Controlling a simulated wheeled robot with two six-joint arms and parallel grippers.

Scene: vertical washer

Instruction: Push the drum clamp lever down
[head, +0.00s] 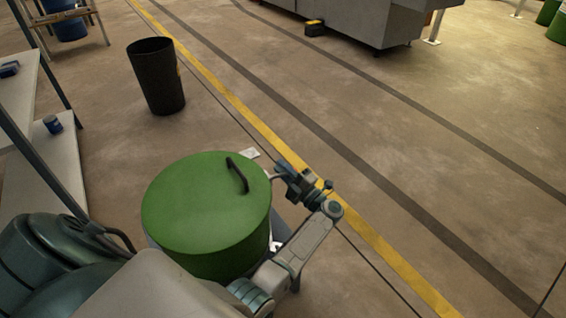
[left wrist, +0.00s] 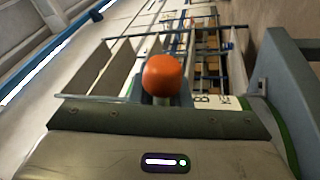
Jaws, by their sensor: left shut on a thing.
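A green drum (head: 205,220) with a black handle (head: 238,174) on its lid stands at the lower middle of the head view. My left gripper (head: 284,172) is beside the drum's right edge. In the left wrist view an orange ball knob (left wrist: 163,76), seemingly the end of the clamp lever, sits at the middle, right in front of the gripper body. My left gripper is shut on the lever knob; its fingertips are mostly hidden there. The lever itself is not clear in the head view. My right gripper is not in view.
A black bin (head: 156,78) stands on the floor at upper left. Shelving with a blue-black can (head: 53,124) is at the left. A grey machine (head: 370,22) is at the back. The floor to the right of the drum, with a yellow line (head: 262,128), is clear.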

